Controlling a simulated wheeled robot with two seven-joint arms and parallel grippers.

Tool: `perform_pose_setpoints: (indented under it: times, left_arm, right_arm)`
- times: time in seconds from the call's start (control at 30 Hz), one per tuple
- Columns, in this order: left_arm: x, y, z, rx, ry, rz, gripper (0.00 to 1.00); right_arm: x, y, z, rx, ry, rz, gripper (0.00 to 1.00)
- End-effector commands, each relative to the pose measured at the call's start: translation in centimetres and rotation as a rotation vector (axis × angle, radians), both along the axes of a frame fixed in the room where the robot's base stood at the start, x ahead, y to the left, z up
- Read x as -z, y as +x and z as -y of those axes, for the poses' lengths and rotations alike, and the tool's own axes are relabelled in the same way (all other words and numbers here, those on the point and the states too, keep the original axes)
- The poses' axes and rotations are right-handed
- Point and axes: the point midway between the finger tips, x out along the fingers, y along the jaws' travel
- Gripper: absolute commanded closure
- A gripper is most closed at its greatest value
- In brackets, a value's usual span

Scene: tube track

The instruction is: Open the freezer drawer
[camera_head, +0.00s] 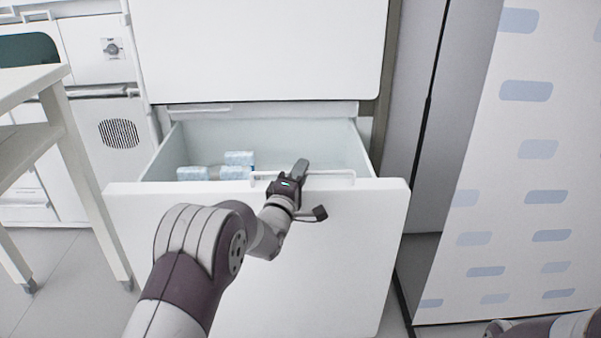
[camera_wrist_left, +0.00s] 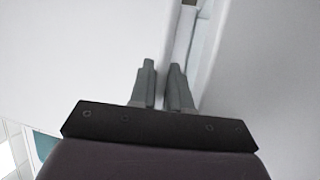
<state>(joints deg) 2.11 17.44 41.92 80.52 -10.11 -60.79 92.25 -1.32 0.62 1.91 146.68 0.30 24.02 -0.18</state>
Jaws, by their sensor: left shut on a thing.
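The white freezer drawer (camera_head: 340,245) is pulled out, and its inside shows behind the front panel. A thin white handle bar (camera_head: 335,174) runs along the top of the drawer front. My left gripper (camera_head: 301,168) is at that handle, shut on it. In the left wrist view its two grey fingers (camera_wrist_left: 163,85) are close together around a white strip beside the drawer front. Several pale blue packs (camera_head: 215,170) lie inside the drawer at the left. My right gripper is not in view; only part of my right arm shows at the lower right.
A closed white upper door (camera_head: 260,50) is above the drawer. A white table (camera_head: 65,150) stands at the left, near the drawer's left side. A panel with blue marks (camera_head: 520,180) stands at the right. Some grey floor (camera_head: 60,290) is clear at the lower left.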

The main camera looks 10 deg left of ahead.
Motion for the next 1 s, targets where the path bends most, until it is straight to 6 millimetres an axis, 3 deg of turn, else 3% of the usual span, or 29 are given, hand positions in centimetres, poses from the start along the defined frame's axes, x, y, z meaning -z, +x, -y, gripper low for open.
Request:
perform_pose_setpoints:
  times: [0.2,0.23,0.57,0.67,1.0]
  left_arm:
    - [0.1,0.0,0.0,0.0,0.0,-0.002,1.0]
    - [0.1,0.0,0.0,0.0,0.0,-0.002,0.77]
    - [0.0,-0.3,-0.1,0.0,0.0,-0.001,0.77]
    - [0.0,-1.9,-0.3,0.0,0.0,-0.003,0.77]
    - [1.7,-10.4,-1.3,-0.001,-0.001,-0.005,0.77]
  right_arm:
    - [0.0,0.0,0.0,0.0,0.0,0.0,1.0]
    - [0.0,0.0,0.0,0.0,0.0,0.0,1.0]
    - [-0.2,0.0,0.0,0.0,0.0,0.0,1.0]
    - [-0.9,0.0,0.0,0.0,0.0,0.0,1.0]
    - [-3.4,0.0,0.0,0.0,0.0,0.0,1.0]
